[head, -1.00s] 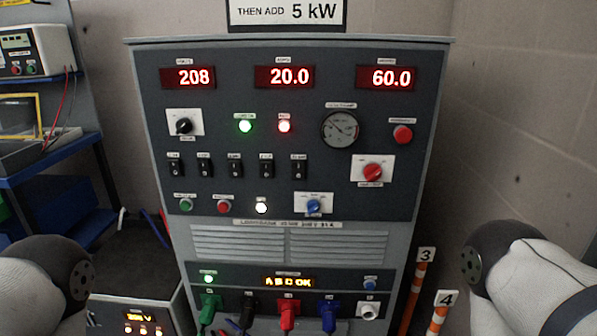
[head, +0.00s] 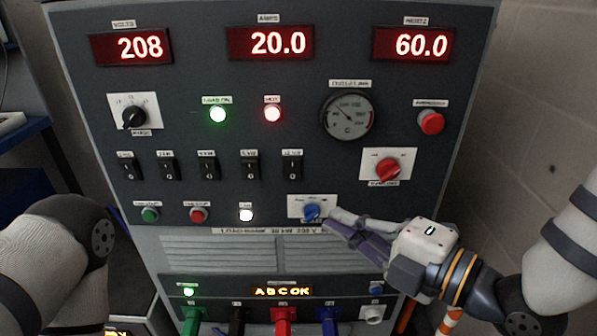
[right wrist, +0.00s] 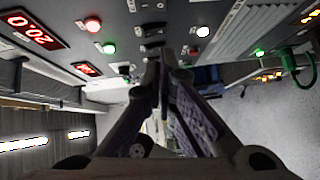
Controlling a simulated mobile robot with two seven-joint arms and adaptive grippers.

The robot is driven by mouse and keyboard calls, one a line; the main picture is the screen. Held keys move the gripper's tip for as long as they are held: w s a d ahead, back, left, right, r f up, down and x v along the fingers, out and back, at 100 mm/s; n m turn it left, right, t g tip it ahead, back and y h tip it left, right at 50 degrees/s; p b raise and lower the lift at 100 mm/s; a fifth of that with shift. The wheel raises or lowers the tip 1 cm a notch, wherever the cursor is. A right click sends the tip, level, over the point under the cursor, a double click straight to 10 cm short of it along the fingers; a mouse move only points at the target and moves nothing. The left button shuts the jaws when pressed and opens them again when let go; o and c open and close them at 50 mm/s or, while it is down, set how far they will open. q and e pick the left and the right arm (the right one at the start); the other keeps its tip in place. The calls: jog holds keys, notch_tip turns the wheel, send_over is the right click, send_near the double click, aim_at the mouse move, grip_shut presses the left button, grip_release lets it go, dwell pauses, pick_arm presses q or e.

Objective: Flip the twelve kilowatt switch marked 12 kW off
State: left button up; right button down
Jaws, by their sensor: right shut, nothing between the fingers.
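A row of small black rocker switches runs across the dark panel. The rightmost switch (head: 292,167) has a small blurred label above it that seems to read 12 kW. I cannot tell its position for sure. My right gripper (head: 336,218) is shut and empty, in front of the panel, below and right of that switch and close beside the blue knob (head: 312,211). In the right wrist view the shut fingers (right wrist: 158,62) point at the panel, with a black switch (right wrist: 153,31) just beyond the tips. My left gripper is out of view.
A red emergency button (head: 431,122) and a red knob (head: 388,167) are to the right of the switches. Green (head: 150,215) and red (head: 198,215) buttons lie below them. The displays read 208, 20.0 and 60.0. Coloured plugs sit at the bottom.

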aim_at(295, 184)
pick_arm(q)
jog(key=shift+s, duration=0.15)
pick_arm(e)
jog(key=shift+s+r, duration=0.15)
jog(key=shift+r, duration=0.05)
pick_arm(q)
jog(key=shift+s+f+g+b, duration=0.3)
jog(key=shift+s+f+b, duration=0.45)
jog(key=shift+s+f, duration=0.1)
pick_arm(e)
jog(key=shift+w+d+x, duration=0.35)
jog(key=shift+x, duration=1.8)
jog(key=shift+w+d+x, duration=0.3)
jog(key=shift+x, duration=1.85)
jog(key=shift+w+d+x, duration=0.35)
jog(key=shift+x, duration=1.8)
